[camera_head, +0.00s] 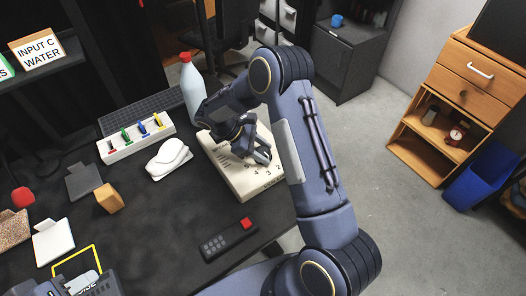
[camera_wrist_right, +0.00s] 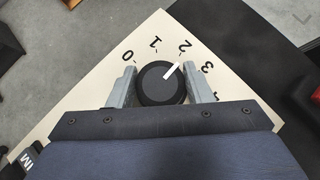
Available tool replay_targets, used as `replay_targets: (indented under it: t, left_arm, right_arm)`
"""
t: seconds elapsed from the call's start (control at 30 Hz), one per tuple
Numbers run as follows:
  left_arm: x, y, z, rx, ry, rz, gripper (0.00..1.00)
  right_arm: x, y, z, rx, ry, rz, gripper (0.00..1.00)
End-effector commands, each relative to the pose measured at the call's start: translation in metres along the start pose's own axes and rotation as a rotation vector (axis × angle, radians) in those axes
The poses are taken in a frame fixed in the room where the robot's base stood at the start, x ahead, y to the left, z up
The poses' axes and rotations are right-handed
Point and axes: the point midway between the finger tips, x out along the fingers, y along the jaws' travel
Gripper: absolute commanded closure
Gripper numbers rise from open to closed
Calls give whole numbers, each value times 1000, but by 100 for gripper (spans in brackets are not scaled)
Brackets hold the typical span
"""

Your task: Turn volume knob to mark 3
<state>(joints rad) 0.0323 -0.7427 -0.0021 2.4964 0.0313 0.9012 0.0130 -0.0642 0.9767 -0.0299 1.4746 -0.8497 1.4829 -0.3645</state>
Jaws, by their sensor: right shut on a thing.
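The volume knob (camera_wrist_right: 155,88) is a round black dial with a white pointer line, on a cream panel (camera_head: 228,178) on the dark table. In the right wrist view the pointer lies close to mark 2 (camera_wrist_right: 184,46), leaning slightly towards mark 3 (camera_wrist_right: 207,68). My right gripper (camera_wrist_right: 161,86) is shut on the knob, one finger on each side. In the head view my right gripper (camera_head: 250,150) hides most of the knob. My left gripper (camera_head: 88,283) appears partly at the lower left, away from the panel; its fingers are unclear.
A bottle with a red cap (camera_head: 192,88) stands just behind the panel. A white switch box (camera_head: 136,138), a white rounded device (camera_head: 168,158) and a dark remote (camera_head: 228,240) with a red button are nearby. Table space left of the remote is clear.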

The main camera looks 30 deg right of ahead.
Motion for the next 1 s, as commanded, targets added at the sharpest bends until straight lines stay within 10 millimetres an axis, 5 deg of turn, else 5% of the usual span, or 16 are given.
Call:
replay_targets:
  t: [0.5, 1.0]
  left_arm:
    - [6, -3, 3, 0, 0, 0, 64]
    - [7, -3, 4, 0, 0, 0, 64]
  right_arm:
    - [0, 1, 0, 234, 0, -233, 77]
    - [-1, 0, 0, 280, 1, -279, 77]
